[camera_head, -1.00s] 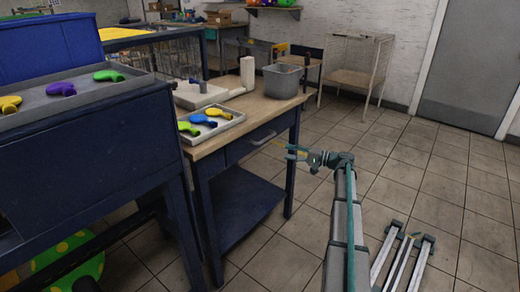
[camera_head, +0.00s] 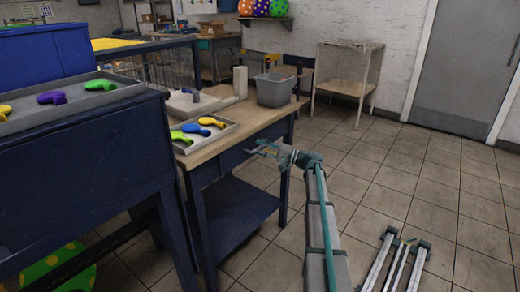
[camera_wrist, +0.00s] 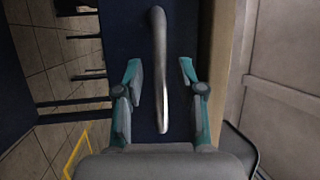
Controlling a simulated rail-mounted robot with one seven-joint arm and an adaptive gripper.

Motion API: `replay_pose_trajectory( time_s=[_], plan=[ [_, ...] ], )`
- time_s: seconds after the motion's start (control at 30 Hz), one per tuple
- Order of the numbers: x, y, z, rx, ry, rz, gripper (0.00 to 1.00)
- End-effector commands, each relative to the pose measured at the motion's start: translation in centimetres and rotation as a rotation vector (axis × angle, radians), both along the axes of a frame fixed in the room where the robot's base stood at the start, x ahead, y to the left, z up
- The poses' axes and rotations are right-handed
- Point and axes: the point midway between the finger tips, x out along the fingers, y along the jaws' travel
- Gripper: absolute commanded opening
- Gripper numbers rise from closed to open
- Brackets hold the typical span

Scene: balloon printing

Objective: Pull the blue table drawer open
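The blue table (camera_head: 232,207) with a wooden top (camera_head: 255,121) stands in the middle of the head view. Its drawer front (camera_head: 222,161) is under the top, and the drawer looks shut. In the wrist view the drawer's metal handle (camera_wrist: 159,70) runs lengthwise between the two fingers of my gripper (camera_wrist: 160,83). The fingers are open, with a gap on each side of the handle. In the head view my gripper (camera_head: 262,149) is at the drawer front and hides the handle.
A tray of deflated balloons (camera_head: 203,130) and a grey bin (camera_head: 275,89) stand on the table top. A larger dark blue bench (camera_head: 95,150) with another balloon tray stands to the left. The tiled floor (camera_head: 400,180) to the right is mostly clear.

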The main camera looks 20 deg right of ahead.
Motion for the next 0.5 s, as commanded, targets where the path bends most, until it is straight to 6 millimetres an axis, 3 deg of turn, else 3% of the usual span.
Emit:
replay_pose_trajectory(
  time_s=[0.37, 0.5],
  plan=[
    [0.4, 0.47, 0.14, 0.0, 0.0, -0.001, 0.39],
    [0.39, 0.46, 0.14, 0.0, 0.0, -0.001, 0.19]
  ],
)
